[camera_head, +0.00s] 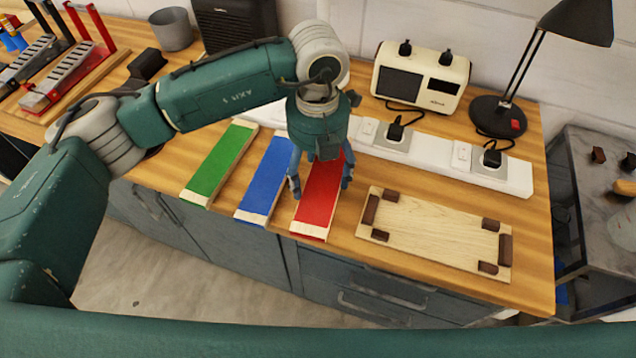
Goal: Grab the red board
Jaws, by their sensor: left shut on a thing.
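The red board (319,203) lies on the wooden bench, its near end by the front edge. My left gripper (321,186) comes down over it from above, with one blue finger on each side of the board. The fingers are shut on the board, and the gripper body hides its far part. The board appears to rest on the bench; I cannot tell if it is lifted at all. My right gripper is not in view.
A blue board (265,184) and a green board (217,167) lie to the left. A wooden tray with dark corner blocks (430,228) lies to the right. A white socket strip (437,152), cream device (421,78) and black lamp (500,115) stand behind.

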